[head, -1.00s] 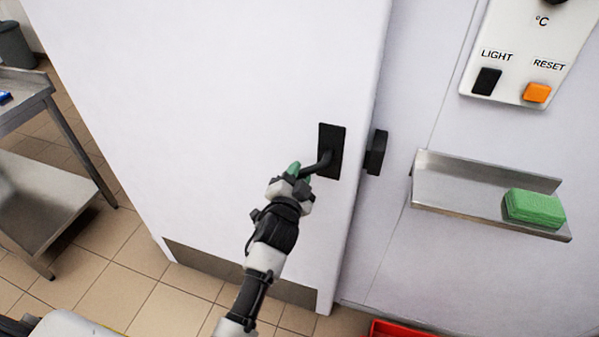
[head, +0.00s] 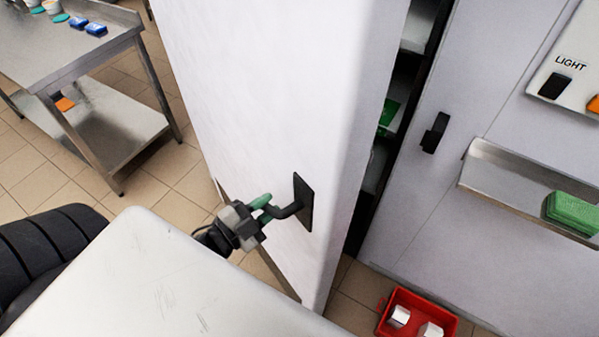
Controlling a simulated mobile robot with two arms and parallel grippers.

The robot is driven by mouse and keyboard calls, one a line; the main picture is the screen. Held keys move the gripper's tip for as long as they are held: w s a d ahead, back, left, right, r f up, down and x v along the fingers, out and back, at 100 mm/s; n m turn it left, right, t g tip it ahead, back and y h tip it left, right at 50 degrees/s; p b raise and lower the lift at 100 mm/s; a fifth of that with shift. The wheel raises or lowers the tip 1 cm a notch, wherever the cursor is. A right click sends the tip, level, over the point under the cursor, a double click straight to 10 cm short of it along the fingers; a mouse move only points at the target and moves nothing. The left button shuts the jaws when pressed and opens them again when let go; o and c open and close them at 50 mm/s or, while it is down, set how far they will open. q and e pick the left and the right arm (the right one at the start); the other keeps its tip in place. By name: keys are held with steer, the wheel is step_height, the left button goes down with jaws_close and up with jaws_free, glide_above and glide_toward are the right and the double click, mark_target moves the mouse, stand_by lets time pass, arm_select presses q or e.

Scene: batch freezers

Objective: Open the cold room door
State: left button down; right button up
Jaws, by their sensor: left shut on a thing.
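The white cold room door (head: 270,90) stands ajar, swung out from its frame, with a dark gap along its right edge. Its black handle (head: 289,209) sticks out from a black plate on the door face. My left gripper (head: 262,204), with green fingertips, is shut on the handle. Inside the gap, shelves (head: 397,112) with something green on them show in part. The black latch catch (head: 435,132) is on the wall right of the gap. My right gripper is not in view.
A steel table (head: 70,60) with small blue items stands at the left. A red crate (head: 445,318) with white items sits on the floor below the opening. A steel wall shelf (head: 500,176) holds a green block (head: 572,213).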

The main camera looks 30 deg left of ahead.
arm_select(q)
steer(key=shift+m+h, duration=0.4)
steer(key=shift+h, duration=0.2)
steer(key=v, duration=0.5)
steer(key=shift+a+r, duration=0.2)
steer(key=shift+a, duration=0.25)
steer(key=c, duration=1)
jaws_free()
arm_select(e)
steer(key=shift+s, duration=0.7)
arm_select(q)
steer(key=shift+r+b+v, duration=0.15)
steer(key=shift+b+v, duration=0.65)
steer(key=shift+v, duration=1.9)
steer(key=shift+r+b+v, duration=0.1)
steer(key=shift+b+v, duration=0.7)
steer(key=shift+v, duration=1.95)
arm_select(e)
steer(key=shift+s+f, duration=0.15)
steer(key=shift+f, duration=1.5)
